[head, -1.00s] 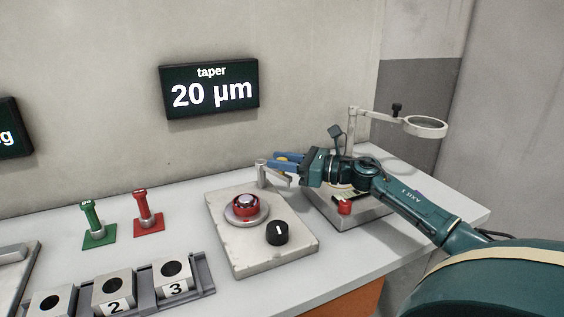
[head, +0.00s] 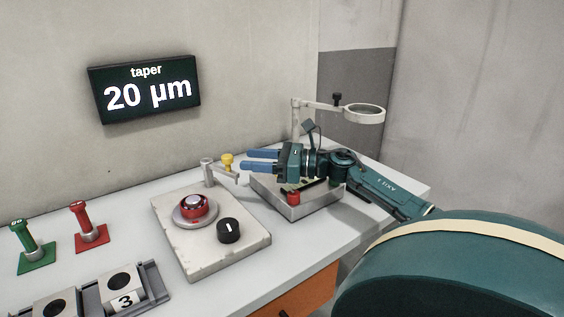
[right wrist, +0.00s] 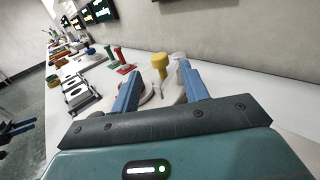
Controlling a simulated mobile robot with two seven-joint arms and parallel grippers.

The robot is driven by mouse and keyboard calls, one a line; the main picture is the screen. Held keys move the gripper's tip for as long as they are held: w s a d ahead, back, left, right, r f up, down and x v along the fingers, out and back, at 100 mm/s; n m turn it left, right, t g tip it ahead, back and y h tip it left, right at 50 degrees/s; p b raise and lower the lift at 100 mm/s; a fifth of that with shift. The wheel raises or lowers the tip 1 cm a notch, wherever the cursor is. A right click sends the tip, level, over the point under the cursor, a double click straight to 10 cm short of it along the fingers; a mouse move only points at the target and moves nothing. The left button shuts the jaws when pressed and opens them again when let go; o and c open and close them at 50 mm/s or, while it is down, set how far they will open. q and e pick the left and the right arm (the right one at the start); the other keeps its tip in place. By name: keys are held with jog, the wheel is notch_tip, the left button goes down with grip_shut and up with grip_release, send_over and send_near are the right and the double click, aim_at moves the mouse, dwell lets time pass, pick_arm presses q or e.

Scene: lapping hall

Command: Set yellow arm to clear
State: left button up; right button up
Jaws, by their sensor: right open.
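The yellow arm shows as a yellow knob (head: 227,161) just behind and right of a grey post (head: 207,172) with a short grey bar, at the back corner of the grey plate. Where the yellow part joins the rest is hidden. In the right wrist view the yellow knob (right wrist: 160,66) stands upright ahead, in line with the gap between my fingers. My right gripper (head: 245,160) is open and empty, to the right of the knob and apart from it. A dark, blue-tinged shape (right wrist: 16,130) at the right wrist view's left edge may be my left gripper; its jaws are unclear.
The grey plate (head: 170,232) carries a red-ringed round button (head: 194,207) and a black knob (head: 229,231). Red (head: 89,229) and green (head: 32,247) levers stand left. A magnifier (head: 363,113) and a metal tray (head: 300,211) are by my right arm. The display (head: 146,87) reads taper 20 µm.

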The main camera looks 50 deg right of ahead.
jog(key=v, duration=0.6)
jog(key=shift+s+d, duration=0.15)
dwell(0.3)
